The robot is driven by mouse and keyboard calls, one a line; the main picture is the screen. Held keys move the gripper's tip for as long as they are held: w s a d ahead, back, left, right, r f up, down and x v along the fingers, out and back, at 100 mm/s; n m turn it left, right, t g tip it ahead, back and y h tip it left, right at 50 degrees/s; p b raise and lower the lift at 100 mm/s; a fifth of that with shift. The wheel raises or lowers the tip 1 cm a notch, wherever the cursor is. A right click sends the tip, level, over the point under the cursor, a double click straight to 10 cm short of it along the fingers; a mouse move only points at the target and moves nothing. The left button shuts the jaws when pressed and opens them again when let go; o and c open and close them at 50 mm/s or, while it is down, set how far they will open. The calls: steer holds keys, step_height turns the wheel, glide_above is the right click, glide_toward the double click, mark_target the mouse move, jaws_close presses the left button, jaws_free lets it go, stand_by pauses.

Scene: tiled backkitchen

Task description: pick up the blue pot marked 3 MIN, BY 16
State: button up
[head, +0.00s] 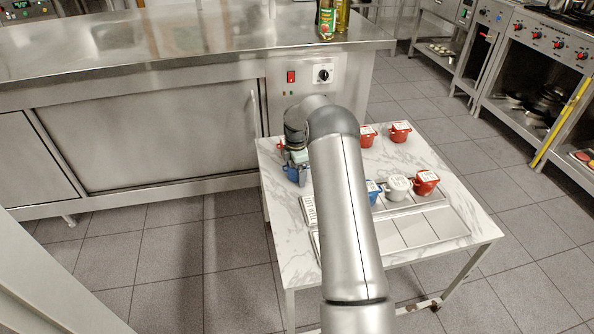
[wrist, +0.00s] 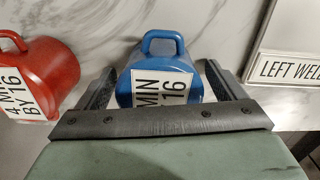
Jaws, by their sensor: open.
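A blue pot (wrist: 162,62) with a loop handle is in the middle of the wrist view. Its white label shows "MIN" and "16"; the rest is hidden behind my gripper. My gripper (wrist: 162,88) is open, with one finger on each side of the pot. I cannot tell whether the fingers touch it. In the head view the blue pot (head: 292,174) stands at the left side of the marble table (head: 281,222), partly hidden below my gripper (head: 297,160). Another blue pot (head: 373,192) shows beside my arm, its label unreadable.
A red pot (wrist: 44,72) marked "4 MIN BY 16" is left of my gripper. A tray (head: 447,222) with a "LEFT WELL" sign (wrist: 290,69) lies to the right. A white pot (head: 397,188) and red pot (head: 426,182) stand there; red pots (head: 400,131) stand behind.

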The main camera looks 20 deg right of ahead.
steer(key=c, duration=1.3)
steer(key=shift+o, duration=0.2)
steer(key=shift+r, duration=0.1)
